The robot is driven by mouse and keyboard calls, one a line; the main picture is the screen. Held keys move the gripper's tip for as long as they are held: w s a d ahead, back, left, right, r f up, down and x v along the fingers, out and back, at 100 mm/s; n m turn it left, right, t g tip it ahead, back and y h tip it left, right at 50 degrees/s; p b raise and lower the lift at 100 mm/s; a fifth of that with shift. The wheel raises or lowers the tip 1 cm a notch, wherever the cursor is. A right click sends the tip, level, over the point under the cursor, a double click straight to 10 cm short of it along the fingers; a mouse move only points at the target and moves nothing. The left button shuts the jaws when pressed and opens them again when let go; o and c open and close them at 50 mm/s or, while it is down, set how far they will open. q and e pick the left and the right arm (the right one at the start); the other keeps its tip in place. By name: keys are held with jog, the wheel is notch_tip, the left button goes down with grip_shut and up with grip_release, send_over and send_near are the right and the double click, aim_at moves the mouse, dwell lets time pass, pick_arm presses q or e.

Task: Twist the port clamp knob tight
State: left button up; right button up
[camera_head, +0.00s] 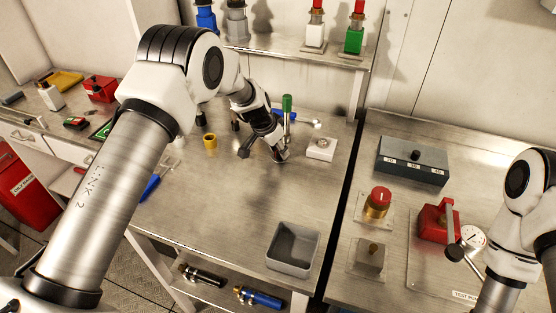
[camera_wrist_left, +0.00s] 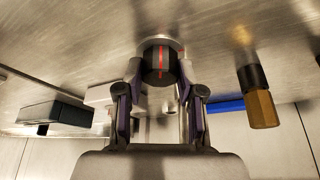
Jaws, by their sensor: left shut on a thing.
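In the left wrist view, a dark round knob (camera_wrist_left: 158,60) with a red stripe sits on a round metal base. The two fingers of my left gripper (camera_wrist_left: 160,78) are shut on it, one on each side. In the head view my left gripper (camera_head: 276,150) reaches down to the middle table, near its back. It hides the knob there. My right arm shows at the right edge, but its gripper is not clearly in view.
A green-handled item (camera_head: 287,104) stands close behind my left gripper, and a white block (camera_head: 321,148) lies to its right. A yellow cylinder (camera_head: 210,142) stands to the left. A grey bin (camera_head: 292,250) is at the front. The table between is mostly clear.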

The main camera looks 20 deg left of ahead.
pick_arm(q)
jog(key=m+b, duration=0.2)
jog(key=f+m+g+h+b, duration=0.1)
jog(key=b, duration=0.2)
jog(key=shift+m, duration=0.4)
jog(key=m+b, duration=0.2)
jog(key=shift+w+m+g+h, duration=0.1)
jog(key=shift+m+g+h, duration=0.2)
jog(key=shift+g+h, duration=0.1)
jog(key=m, duration=0.1)
jog(key=m+g, duration=0.1)
jog(key=shift+r+m+b, duration=0.2)
jog(key=shift+m+b, duration=0.1)
jog(key=shift+b, duration=0.05)
jog(key=shift+w+m+g+h, duration=0.1)
jog(key=shift+m+g+h, duration=0.4)
jog(key=shift+m, duration=1.2)
pick_arm(e)
notch_tip(320, 180, down, 9)
pick_arm(q)
jog(key=shift+g, duration=0.3)
pick_arm(e)
jog(key=shift+w+f, duration=0.1)
pick_arm(q)
jog(key=o, duration=1.1)
jog(key=shift+o, duration=0.2)
jog(key=shift+w+y, duration=0.1)
jog(key=shift+y, duration=0.2)
jog(key=shift+r, duration=0.1)
